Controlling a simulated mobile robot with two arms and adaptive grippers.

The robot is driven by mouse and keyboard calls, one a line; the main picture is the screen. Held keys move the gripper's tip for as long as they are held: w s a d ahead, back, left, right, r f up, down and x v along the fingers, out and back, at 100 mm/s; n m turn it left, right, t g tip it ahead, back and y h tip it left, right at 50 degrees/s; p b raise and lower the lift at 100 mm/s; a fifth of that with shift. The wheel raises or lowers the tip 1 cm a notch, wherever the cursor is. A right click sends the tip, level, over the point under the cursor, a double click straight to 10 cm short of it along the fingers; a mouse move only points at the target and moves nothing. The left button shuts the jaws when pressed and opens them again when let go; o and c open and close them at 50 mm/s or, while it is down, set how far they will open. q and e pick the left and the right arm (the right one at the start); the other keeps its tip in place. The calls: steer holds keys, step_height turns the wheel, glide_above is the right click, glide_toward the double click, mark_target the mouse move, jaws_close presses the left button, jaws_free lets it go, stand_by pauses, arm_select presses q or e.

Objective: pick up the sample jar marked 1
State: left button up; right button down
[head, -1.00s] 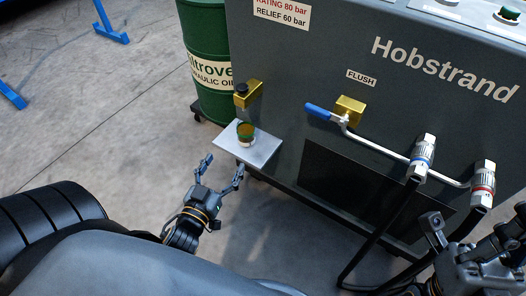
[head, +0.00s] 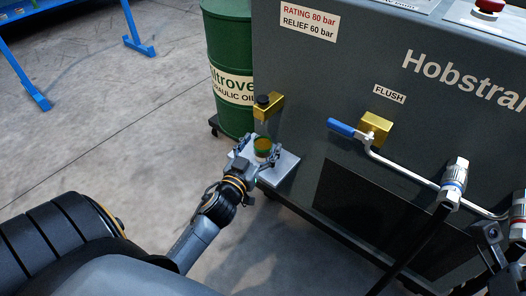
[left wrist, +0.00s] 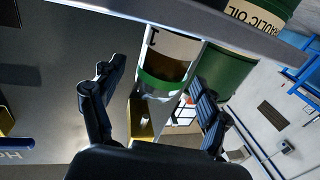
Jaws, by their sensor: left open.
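The sample jar (head: 263,146) has an amber top and a green band and stands on the small silver shelf (head: 287,168) of the dark machine. In the left wrist view the jar (left wrist: 172,47) shows a white label with a 1. My left gripper (head: 257,149) is open at the jar, with one finger on either side of it. In the left wrist view the gripper's fingers (left wrist: 157,92) stand apart, and I cannot tell whether either touches the jar. Part of my right gripper (head: 489,238) shows at the right edge; its jaws are not clear.
A brass sampling valve (head: 269,107) with a black knob sits just above the jar. A green oil drum (head: 228,60) stands behind left. A blue-handled flush lever (head: 342,128) and hoses are to the right.

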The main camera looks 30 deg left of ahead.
arm_select(q)
steer(key=shift+w+a, duration=0.1)
steer(key=shift+w, duration=0.65)
steer(key=c, duration=1.4)
steer(key=shift+o, duration=0.2)
steer(key=shift+r, duration=0.15)
